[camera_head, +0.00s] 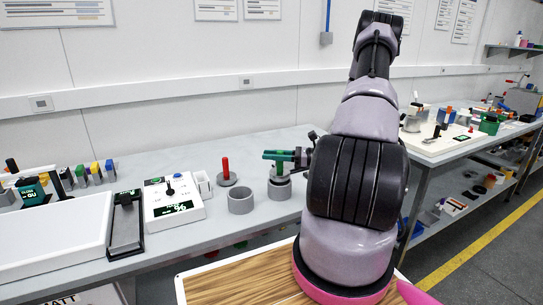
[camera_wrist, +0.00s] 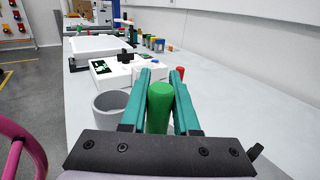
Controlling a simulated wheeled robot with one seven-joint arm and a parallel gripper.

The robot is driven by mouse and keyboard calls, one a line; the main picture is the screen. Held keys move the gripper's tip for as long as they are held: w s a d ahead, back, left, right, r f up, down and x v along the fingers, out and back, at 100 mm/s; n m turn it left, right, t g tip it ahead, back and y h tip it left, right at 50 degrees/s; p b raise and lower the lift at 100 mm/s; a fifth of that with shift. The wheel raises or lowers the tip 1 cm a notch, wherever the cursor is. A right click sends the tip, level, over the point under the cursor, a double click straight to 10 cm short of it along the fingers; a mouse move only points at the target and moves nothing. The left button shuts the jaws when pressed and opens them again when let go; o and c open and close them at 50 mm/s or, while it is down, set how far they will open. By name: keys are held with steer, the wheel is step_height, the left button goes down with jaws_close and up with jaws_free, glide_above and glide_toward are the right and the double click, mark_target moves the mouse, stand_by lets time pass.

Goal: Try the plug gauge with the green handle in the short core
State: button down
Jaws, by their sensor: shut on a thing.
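My gripper (camera_head: 276,155) is shut on the green handle of the plug gauge (camera_wrist: 160,106), which stands between the two teal fingers in the wrist view. In the head view the gauge's grey lower end (camera_head: 279,178) is directly over a grey cylindrical core (camera_head: 279,191). I cannot tell whether it is inside the core or just above it. A second grey, open-topped core (camera_head: 240,201) stands to the left, empty as far as I see; it also shows in the wrist view (camera_wrist: 108,104). Which core is shorter is hard to tell.
A red-handled gauge (camera_head: 226,170) stands on the bench behind the left core. A white instrument box with a display (camera_head: 173,200) and a black stand (camera_head: 126,224) are further left. A white slab (camera_head: 50,250) covers the bench's left. The bench (camera_head: 225,230) is clear in front of the cores.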

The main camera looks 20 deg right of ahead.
steer(key=shift+f, duration=0.75)
stand_by(1.3)
steer(key=shift+r, duration=0.1)
steer(key=shift+r, duration=1.8)
steer(key=shift+r, duration=0.1)
steer(key=shift+f, duration=1.25)
steer(key=shift+f, duration=0.75)
stand_by(0.7)
steer(key=shift+r, duration=0.1)
stand_by(0.7)
